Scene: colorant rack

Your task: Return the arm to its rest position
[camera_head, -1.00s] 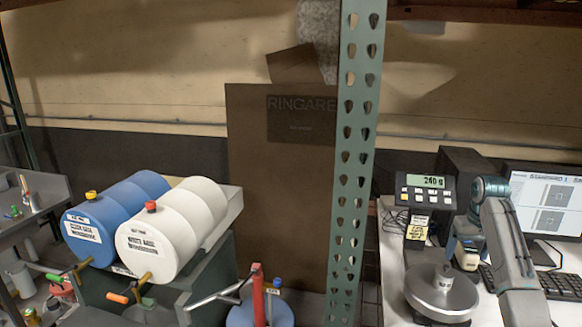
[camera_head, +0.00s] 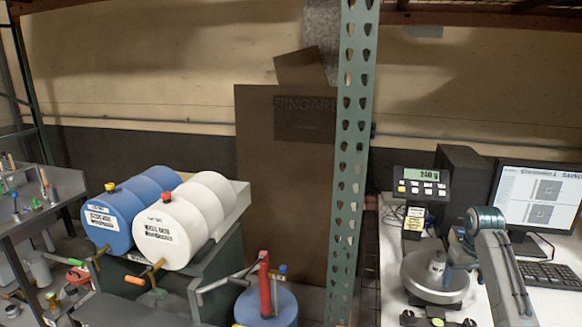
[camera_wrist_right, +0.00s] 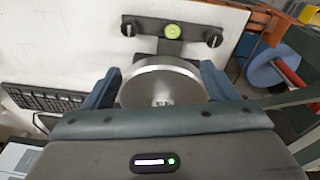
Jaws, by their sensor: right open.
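My right arm comes in from the lower right in the head view, with its gripper (camera_head: 458,254) close to the right side of the scale. In the right wrist view the two blue fingers of this gripper (camera_wrist_right: 160,86) stand wide apart with nothing gripped between them. The round metal scale pan (camera_wrist_right: 163,66) lies beyond and between the fingers. A small pale cup (camera_head: 436,268) stands on the pan. My left gripper is not in view.
The scale display (camera_head: 419,184) stands behind the pan. A monitor (camera_head: 541,205) and keyboard (camera_head: 550,275) are to the right. A green perforated post (camera_head: 352,150) rises left of the bench. Blue (camera_head: 113,218) and white (camera_head: 172,232) drums lie further left.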

